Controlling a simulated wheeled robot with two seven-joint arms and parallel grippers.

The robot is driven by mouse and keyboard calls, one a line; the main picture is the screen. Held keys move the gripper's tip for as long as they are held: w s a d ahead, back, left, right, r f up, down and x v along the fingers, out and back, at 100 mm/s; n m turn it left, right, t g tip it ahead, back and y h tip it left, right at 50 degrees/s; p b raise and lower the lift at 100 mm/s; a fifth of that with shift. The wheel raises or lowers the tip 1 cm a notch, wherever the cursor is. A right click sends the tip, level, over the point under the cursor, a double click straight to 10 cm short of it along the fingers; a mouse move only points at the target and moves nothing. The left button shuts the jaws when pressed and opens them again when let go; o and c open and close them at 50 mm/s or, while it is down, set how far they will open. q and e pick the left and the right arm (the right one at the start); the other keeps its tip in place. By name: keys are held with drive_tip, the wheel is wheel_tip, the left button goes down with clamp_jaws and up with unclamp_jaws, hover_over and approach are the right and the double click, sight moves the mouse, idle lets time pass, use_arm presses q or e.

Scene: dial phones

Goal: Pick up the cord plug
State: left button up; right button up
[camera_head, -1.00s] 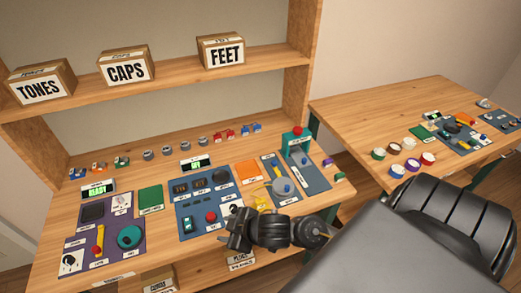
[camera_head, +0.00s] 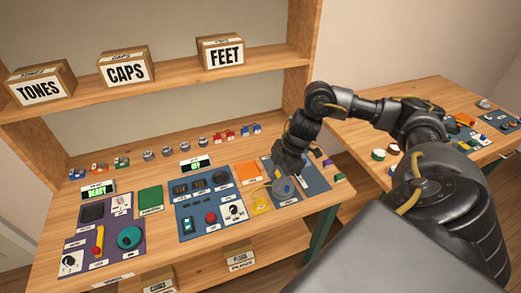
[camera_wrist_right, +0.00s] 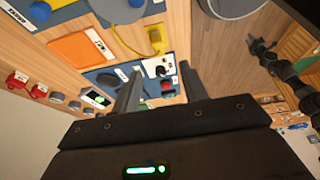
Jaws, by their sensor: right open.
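A yellow piece with a cord-like end, which looks like the cord plug, lies on the wooden bench; it shows in the head view (camera_head: 261,204) and the right wrist view (camera_wrist_right: 155,42). My right gripper (camera_head: 284,180) is over the bench's right part, above the blue-grey panel with a round grey knob (camera_head: 284,188). In the wrist view its two fingers (camera_wrist_right: 160,76) are apart with nothing held between them, and the yellow piece shows beyond them. The gripper's fingertips are hard to make out in the head view. My left gripper is not in view.
An orange card (camera_head: 247,173) lies left of the gripper. A blue panel (camera_head: 190,229) with dials and a red button stands farther left, beside a purple panel (camera_head: 75,233). Small parts line the bench's back. A second table (camera_head: 400,95) is at the right.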

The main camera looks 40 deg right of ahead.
hover_over(261, 201)
drive_tip(key=s+d, duration=0.1)
drive_tip(key=d, duration=0.2)
wheel_tip(261, 201, down, 5)
drive_tip(key=shift+a+f+p, duration=0.35)
drive_tip(key=shift+a+p, duration=0.1)
drive_tip(key=shift+p, duration=0.25)
drive_tip(key=x, duration=0.2)
drive_tip(key=p+x, duration=0.1)
drive_tip(key=x, duration=0.1)
drive_tip(key=shift+w+a+f, duration=0.1)
drive_tip(key=shift+w, duration=0.15)
drive_tip(key=shift+c, duration=0.3)
clamp_jaws()
